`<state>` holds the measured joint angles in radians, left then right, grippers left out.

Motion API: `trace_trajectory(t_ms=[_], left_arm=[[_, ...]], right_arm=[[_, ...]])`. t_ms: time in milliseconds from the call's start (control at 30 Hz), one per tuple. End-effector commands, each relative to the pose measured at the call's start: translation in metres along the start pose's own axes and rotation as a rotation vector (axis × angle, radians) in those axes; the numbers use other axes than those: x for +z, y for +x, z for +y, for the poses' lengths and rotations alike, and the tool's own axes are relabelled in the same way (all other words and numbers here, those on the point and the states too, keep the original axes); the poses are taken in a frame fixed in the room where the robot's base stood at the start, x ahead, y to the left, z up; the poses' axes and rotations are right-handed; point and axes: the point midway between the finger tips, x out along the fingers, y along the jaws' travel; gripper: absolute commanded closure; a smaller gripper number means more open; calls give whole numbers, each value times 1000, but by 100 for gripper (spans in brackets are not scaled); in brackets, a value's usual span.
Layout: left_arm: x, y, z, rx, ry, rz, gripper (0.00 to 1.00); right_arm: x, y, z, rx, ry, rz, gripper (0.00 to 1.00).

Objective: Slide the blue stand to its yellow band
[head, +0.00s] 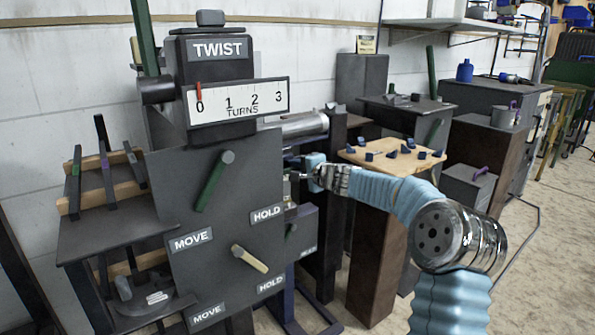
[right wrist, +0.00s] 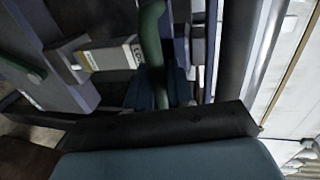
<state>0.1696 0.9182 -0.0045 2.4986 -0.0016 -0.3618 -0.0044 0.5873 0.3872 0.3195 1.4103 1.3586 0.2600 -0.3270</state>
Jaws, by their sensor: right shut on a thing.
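A dark blue stand (head: 288,300) shows low behind the gate panel, mostly hidden by the panel and the grey box on it. Its yellow band cannot be made out in either view. My right gripper (head: 296,174) reaches in from the right, just past the panel's right edge. In the right wrist view my right gripper (right wrist: 158,88) is shut on a green bar handle (right wrist: 153,40), which passes between the fingers. Whether this handle belongs to the blue stand is hard to tell. My left gripper is not in view.
The grey panel (head: 185,267) carries a green lever (head: 213,182), a beige lever (head: 249,258) and MOVE and HOLD labels. Above it, the TURNS scale (head: 240,100) has its red pointer at 0. A wooden-topped table (head: 372,170) with small dark blocks stands to the right. The floor at right is open.

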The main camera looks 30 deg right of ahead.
Motion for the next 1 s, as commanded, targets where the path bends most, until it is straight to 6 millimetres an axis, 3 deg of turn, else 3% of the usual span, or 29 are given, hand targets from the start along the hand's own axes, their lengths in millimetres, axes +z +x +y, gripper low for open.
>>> trace_trajectory(t_ms=[300, 333, 433, 767, 867, 1000], left_arm=[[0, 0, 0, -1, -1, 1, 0], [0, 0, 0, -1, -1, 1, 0], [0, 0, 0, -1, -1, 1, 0], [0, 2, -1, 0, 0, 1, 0], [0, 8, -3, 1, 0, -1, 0], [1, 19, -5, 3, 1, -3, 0]], right_arm=[[0, 0, 0, 1, 0, -1, 100], [0, 0, 0, 1, 0, 0, 75], [0, 0, 0, 0, 0, 0, 62], [-1, -4, 0, -1, -1, 1, 62], [-2, -17, 2, -1, -1, 3, 62], [-1, -48, 3, -2, -3, 5, 62]])
